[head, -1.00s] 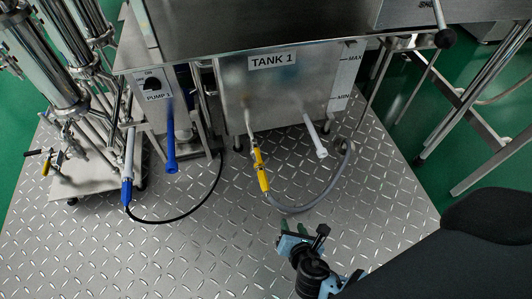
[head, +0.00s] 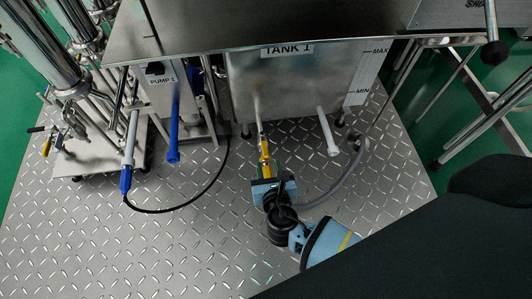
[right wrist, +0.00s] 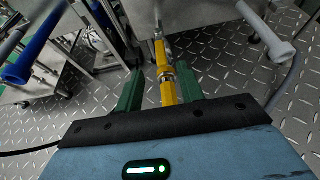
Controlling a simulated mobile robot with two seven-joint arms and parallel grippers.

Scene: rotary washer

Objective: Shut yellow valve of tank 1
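The yellow valve (head: 264,150) is on the pipe at the lower front of tank 1 (head: 300,80), whose label is partly cut by the top edge. It also shows in the right wrist view (right wrist: 164,72). My right gripper (head: 268,174) is at the near end of the valve. In the right wrist view its green fingers (right wrist: 158,82) stand apart, one on each side of the yellow handle. The handle lies closer to the right finger, and I cannot tell whether they touch. My left gripper is not in view.
A grey hose (head: 340,182) curves on the floor right of the valve. A white pipe (head: 328,132) sticks out beside it. Left are a blue pipe (head: 174,130), the pump 1 box (head: 163,86) and a black cable (head: 190,203). The checker-plate floor (head: 110,245) is clear at front left.

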